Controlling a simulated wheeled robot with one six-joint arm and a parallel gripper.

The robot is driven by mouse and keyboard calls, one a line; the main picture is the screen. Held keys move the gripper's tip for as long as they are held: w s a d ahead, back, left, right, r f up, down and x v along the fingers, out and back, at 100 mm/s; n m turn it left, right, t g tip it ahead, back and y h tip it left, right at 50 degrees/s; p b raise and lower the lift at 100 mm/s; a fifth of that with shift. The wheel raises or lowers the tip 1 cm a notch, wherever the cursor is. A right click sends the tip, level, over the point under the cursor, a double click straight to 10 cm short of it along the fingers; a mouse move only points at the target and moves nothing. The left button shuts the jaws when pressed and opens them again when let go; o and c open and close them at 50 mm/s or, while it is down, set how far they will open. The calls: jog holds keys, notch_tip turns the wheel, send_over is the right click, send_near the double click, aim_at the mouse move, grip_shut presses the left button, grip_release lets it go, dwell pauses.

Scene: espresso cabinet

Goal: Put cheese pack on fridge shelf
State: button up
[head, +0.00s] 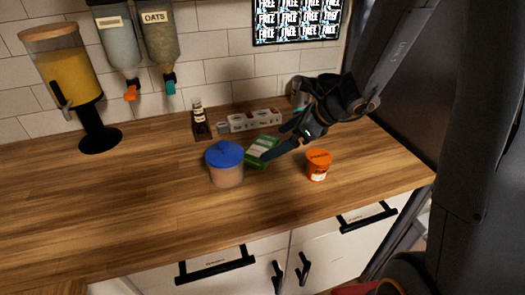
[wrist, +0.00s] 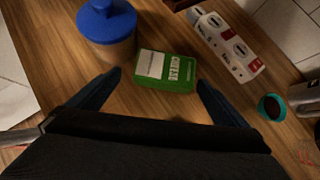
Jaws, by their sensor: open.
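The cheese pack (wrist: 165,72) is a flat green box with a white label, lying on the wooden counter. In the head view the cheese pack (head: 262,150) sits just right of a blue-lidded jar, partly hidden by my gripper (head: 285,142). In the wrist view my gripper (wrist: 158,95) is open, with its two dark fingers spread to either side of the pack's near edge. The pack is between and just beyond the fingertips, and nothing is held. I cannot tell the exact height of the fingers above the counter. The fridge shelf is not visible.
A blue-lidded jar (head: 225,165) stands close left of the pack. An orange tub (head: 318,164) stands to the right. A juice dispenser (head: 68,75) is at the left. The left front counter is clear.

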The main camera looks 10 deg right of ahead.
aim_at(263, 145)
jog(key=shift+w+m, duration=0.3)
jog(key=shift+w, duration=0.1)
jog(key=shift+w+a+f, duration=0.15)
jog(key=shift+w+f, duration=0.05)
jog(key=shift+p+x, duration=1)
jog(key=shift+x, duration=2.5)
jog(key=shift+w, duration=0.15)
jog(key=shift+r, duration=0.1)
jog(key=c, duration=1)
jog(key=shift+o, duration=0.2)
